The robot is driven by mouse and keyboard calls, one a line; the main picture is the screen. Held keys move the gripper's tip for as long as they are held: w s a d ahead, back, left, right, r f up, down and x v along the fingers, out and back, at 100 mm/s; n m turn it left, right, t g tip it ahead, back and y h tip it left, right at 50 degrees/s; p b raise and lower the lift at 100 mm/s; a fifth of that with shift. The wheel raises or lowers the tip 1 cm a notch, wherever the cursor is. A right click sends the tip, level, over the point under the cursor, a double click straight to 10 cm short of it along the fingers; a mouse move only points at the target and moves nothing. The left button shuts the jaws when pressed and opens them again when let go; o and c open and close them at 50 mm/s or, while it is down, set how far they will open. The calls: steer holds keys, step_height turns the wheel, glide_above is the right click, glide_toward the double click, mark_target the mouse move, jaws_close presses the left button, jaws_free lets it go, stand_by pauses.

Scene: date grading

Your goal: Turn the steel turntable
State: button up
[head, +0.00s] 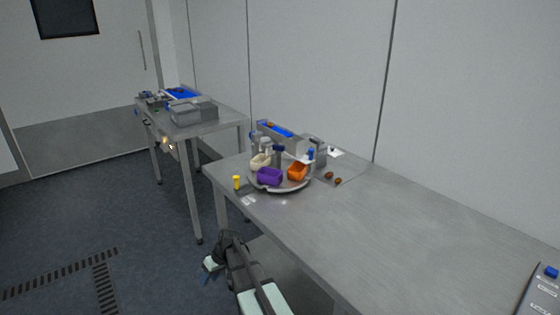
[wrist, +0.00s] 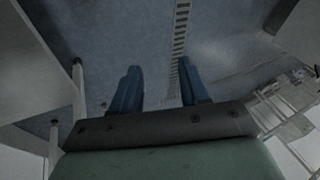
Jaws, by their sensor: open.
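The steel turntable (head: 292,187) is a round grey disc near the far left end of the long table in the head view. On it stand a purple bin (head: 270,177), an orange bin (head: 297,172), a cream bin (head: 260,162) and some darker upright items. My gripper (head: 207,277) hangs low beside the table's front edge, below and apart from the turntable. In the wrist view my gripper (wrist: 160,92) shows two blue fingers spread apart with nothing between them, above the floor. The turntable is not recognisable in the wrist view.
The steel table (head: 390,225) is bare across its middle. A small yellow item (head: 237,183) stands left of the turntable, and brown dates (head: 333,178) lie right of it. A grey box with blue (head: 276,129) stands behind. A second table (head: 215,122) with boxes stands further left.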

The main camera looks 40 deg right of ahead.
steer(key=w+d+r+n+t, duration=0.15)
steer(key=w+d+r, duration=0.3)
steer(key=r, duration=0.55)
steer(key=w+d+r+t+y, duration=0.15)
steer(key=w+d+r, duration=0.3)
steer(key=r, duration=0.55)
steer(key=w+d+r+n+t+h, duration=0.1)
steer(key=w+d+r+t, duration=0.3)
steer(key=r, duration=0.7)
steer(key=s+d+r+g+h, duration=0.1)
steer(key=s+d+r+g, duration=0.1)
steer(key=d+r, duration=0.65)
steer(key=s+d+r+n+g+h, duration=0.15)
steer(key=d+r, duration=0.35)
steer(key=d, duration=0.7)
steer(key=s+d+r+g+h, duration=0.1)
steer(key=s+d+r+g, duration=0.15)
steer(key=d+r, duration=0.55)
glide_above(279, 160)
steer(key=shift+t+y, duration=0.3)
steer(key=f, duration=1.3)
steer(key=shift+w+d+f, duration=0.15)
steer(key=shift+d+f, duration=0.2)
jaws_close()
